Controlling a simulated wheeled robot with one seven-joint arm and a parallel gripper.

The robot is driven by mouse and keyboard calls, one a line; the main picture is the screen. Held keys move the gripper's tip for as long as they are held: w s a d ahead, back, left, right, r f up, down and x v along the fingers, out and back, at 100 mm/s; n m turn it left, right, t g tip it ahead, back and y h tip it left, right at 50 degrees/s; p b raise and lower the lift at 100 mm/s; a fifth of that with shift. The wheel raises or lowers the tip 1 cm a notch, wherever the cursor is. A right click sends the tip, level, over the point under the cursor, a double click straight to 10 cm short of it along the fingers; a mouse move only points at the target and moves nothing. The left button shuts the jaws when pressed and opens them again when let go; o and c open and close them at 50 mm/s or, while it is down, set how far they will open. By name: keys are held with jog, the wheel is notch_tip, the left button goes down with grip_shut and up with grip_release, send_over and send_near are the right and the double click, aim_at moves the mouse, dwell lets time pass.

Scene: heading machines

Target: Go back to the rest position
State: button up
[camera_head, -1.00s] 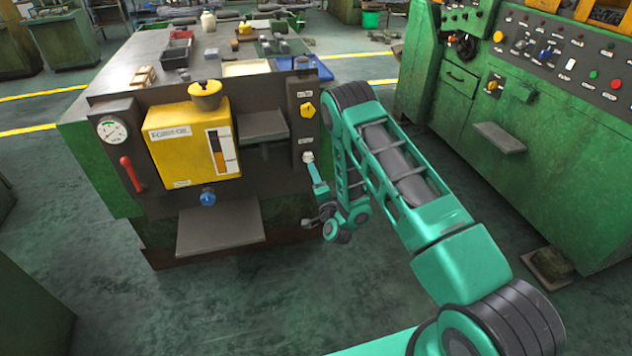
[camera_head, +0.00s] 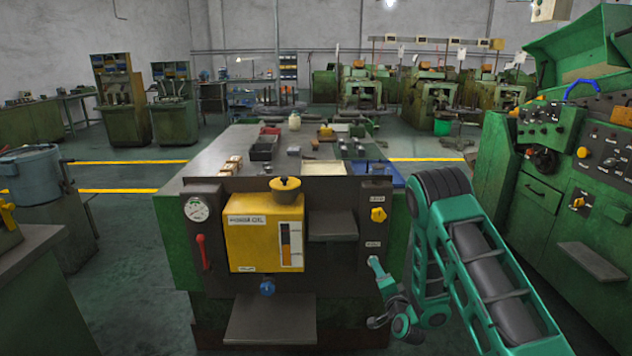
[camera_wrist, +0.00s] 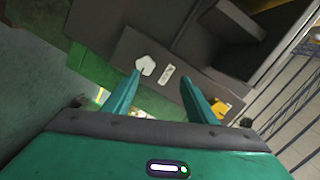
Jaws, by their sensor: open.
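My gripper (camera_head: 376,295) hangs at the right front corner of the machine, low beside its dark front panel, with my teal arm folded above it. In the wrist view my gripper (camera_wrist: 160,95) shows two teal fingers spread apart with nothing between them. Beyond the fingertips is the panel with a pale knob (camera_wrist: 146,65) and a small label. In the head view a yellow knob (camera_head: 378,214) sits on the right strip of the panel. The yellow oil box (camera_head: 265,232) is left of it. I cannot tell whether the fingers touch the panel.
The machine's grey top (camera_head: 215,157) bears trays and small parts. A green control machine (camera_head: 560,200) stands close on the right of my arm. A blue drum (camera_head: 35,175) stands at the left. Open floor (camera_head: 125,250) lies left of the machine.

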jog(key=s+d+r+n+g+h, duration=0.1)
jog(key=s+d+r+n+g, duration=0.7)
jog(key=s+d+r, duration=0.7)
jog(key=s+d+r+g, duration=0.1)
jog(key=s+r+g, duration=0.2)
jog(key=s, duration=1)
jog(key=s+d+r+m+g, duration=0.1)
jog(key=s+r+g, duration=0.1)
jog(key=s, duration=1)
jog(key=s+r+m+g, duration=0.1)
jog(key=s+r+g, duration=0.2)
jog(key=s, duration=1)
jog(key=shift+s+d+r+g, duration=0.3)
jog(key=shift+d+r, duration=0.1)
jog(key=shift+r, duration=0.3)
jog(key=shift+w, duration=0.15)
jog(key=shift+w+f, duration=0.25)
jog(key=shift+w, duration=0.25)
